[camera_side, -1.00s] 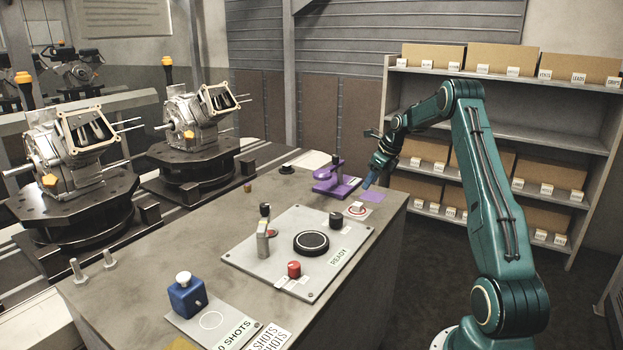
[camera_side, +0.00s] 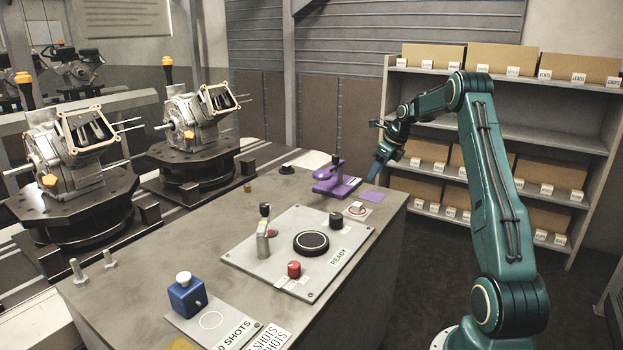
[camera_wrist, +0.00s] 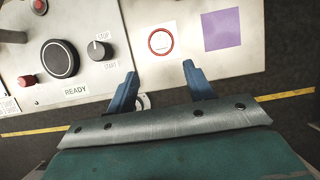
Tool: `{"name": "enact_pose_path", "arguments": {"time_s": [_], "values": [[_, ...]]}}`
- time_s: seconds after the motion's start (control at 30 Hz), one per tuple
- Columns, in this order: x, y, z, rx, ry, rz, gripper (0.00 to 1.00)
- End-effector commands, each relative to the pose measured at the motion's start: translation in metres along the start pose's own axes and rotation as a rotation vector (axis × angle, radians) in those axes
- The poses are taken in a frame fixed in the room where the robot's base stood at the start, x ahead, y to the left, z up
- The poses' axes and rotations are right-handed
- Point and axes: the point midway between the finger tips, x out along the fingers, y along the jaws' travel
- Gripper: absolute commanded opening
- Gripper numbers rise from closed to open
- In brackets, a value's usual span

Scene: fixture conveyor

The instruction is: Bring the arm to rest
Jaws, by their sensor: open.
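My gripper (camera_side: 377,169) hangs at the right end of the workbench (camera_side: 205,245) in the side view, above the bench's edge and near the purple square. In the wrist view its two blue fingers (camera_wrist: 157,82) are spread apart with nothing between them. A white label with a red ring (camera_wrist: 161,40) and a purple square (camera_wrist: 222,29) lie on the bench just beyond the fingertips. My arm is raised and bent, with its elbow high in front of the shelf.
The control panel (camera_side: 255,255) carries a black button (camera_side: 311,242), a red button (camera_side: 294,269) and a knob. A purple fixture (camera_side: 335,181) stands by the gripper. A blue block (camera_side: 187,296) sits at the front. Engines (camera_side: 190,125) stand left; a shelf (camera_side: 500,88) stands behind.

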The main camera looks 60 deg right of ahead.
Motion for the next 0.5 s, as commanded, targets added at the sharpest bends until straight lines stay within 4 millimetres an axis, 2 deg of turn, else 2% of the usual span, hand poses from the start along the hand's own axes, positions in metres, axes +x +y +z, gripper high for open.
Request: {"name": "enact_pose_path", "arguments": {"time_s": [0.17,0.27,0.37,0.5], "values": [[-0.002,0.003,0.002,-0.016,0.000,0.000,0.52],[-0.006,0.011,0.008,-0.057,0.001,-0.001,0.52],[-0.015,0.027,0.018,-0.136,0.002,-0.003,0.52],[-0.032,0.060,0.036,-0.306,0.006,-0.007,0.52]]}}
